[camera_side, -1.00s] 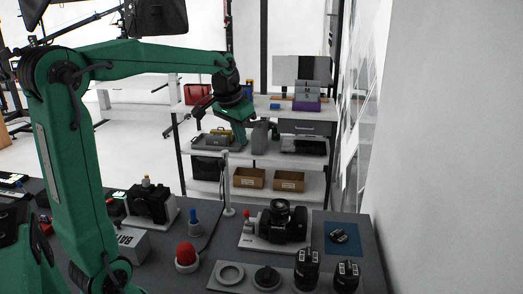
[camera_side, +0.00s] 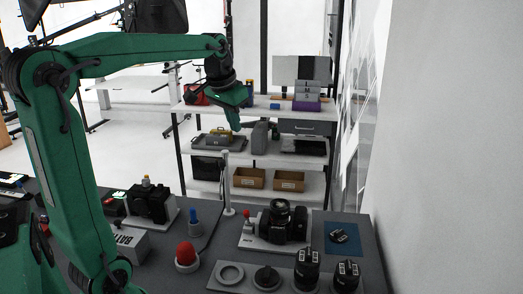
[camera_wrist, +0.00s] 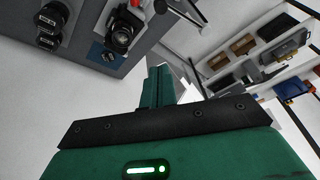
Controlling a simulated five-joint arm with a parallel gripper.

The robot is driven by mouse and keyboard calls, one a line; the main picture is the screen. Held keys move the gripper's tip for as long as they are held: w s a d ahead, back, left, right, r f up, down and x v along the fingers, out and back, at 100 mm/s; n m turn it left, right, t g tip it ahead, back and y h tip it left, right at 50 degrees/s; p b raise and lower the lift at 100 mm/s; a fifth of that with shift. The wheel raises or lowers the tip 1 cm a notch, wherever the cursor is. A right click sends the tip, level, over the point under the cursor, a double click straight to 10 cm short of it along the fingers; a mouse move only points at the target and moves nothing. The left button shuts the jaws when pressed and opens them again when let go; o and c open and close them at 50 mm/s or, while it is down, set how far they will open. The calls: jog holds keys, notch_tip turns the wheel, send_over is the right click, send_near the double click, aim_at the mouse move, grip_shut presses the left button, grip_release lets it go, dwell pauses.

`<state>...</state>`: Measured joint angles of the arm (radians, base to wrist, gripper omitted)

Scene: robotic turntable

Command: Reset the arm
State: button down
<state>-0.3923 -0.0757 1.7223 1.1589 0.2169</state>
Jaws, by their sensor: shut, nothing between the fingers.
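My green gripper (camera_side: 236,125) hangs from the end of the outstretched arm in the side view, high above the workbench and in front of the far shelf in the picture. Its fingers point down and slightly right, pressed together with nothing between them. In the wrist view the fingers (camera_wrist: 158,86) show as one narrow green block beyond the dark bracket. The gripper touches nothing that I can see.
The dark workbench (camera_side: 375,270) holds a camera on a white plate (camera_side: 283,222), a red dome button (camera_side: 186,255), a thin white post (camera_side: 227,185) and several lenses (camera_side: 308,268). A shelf (camera_side: 215,172) stands behind. Air around the gripper looks clear.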

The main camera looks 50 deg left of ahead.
jog(key=s+d+f+m+t, duration=0.1)
jog(key=s+d+f, duration=0.3)
jog(key=s+d, duration=0.3)
jog(key=s+d+f+m+t+h, duration=0.1)
jog(key=s+d+f, duration=0.4)
jog(key=s+d, duration=0.3)
jog(key=shift+s+d+f, duration=0.3)
jog(key=shift+d, duration=0.05)
jog(key=c, duration=1.6)
grip_release()
jog(key=shift+o, duration=1.4)
jog(key=shift+w+a+r+n, duration=0.15)
jog(key=shift+w+r+n, duration=0.05)
jog(key=shift+n, duration=0.1)
jog(key=w+a+r+n+g, duration=0.1)
jog(key=w+a+r+n, duration=0.1)
jog(key=w+a+n, duration=0.2)
jog(key=w+a+r+n+g, duration=0.2)
jog(key=w+a+r+n, duration=0.1)
jog(key=a+n, duration=0.4)
jog(key=w+a+r+n+g, duration=0.2)
jog(key=w+a+n, duration=0.3)
jog(key=n, duration=0.3)
jog(key=shift+a+r, duration=0.2)
jog(key=shift+a, duration=0.4)
jog(key=shift+n, duration=0.3)
